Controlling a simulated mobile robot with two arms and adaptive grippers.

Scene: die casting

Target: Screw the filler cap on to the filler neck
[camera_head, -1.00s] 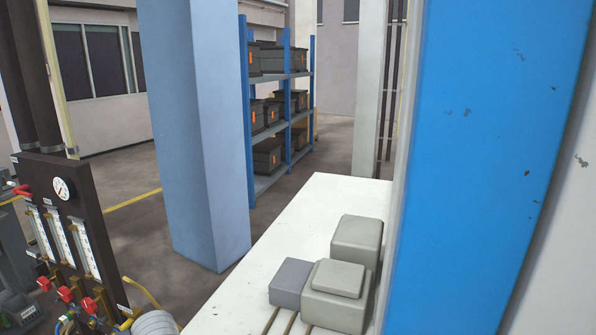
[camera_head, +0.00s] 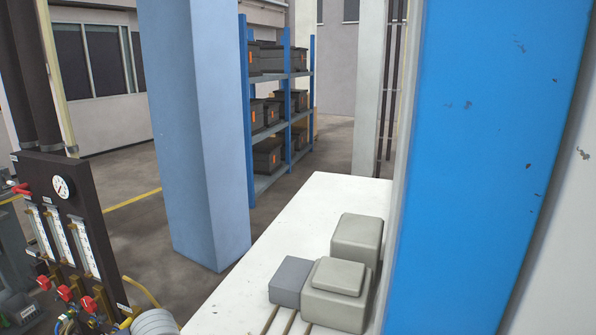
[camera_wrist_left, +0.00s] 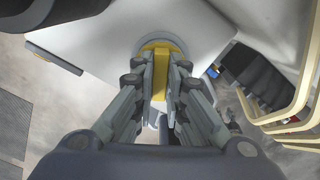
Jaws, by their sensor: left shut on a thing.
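The yellow filler cap (camera_wrist_left: 161,72) shows in the left wrist view, with an upright yellow grip bar and a round yellow base. My left gripper (camera_wrist_left: 157,82) is shut on the grip bar, one finger on each side. The cap's round base sits at a grey-rimmed circle on a pale panel (camera_wrist_left: 100,40). The filler neck cannot be made out; the cap and fingers cover that spot, so I cannot tell how far the cap is seated. The head view shows neither the cap nor a gripper. My right gripper is in neither view.
Curved cream rails (camera_wrist_left: 298,95) stand at the right of the wrist view, beside a dark ribbed part (camera_wrist_left: 255,75). In the head view, a blue post (camera_head: 490,150) fills the right. A gauge panel (camera_head: 65,220) with red valves stands left. Grey boxes (camera_head: 340,290) lie on a white top.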

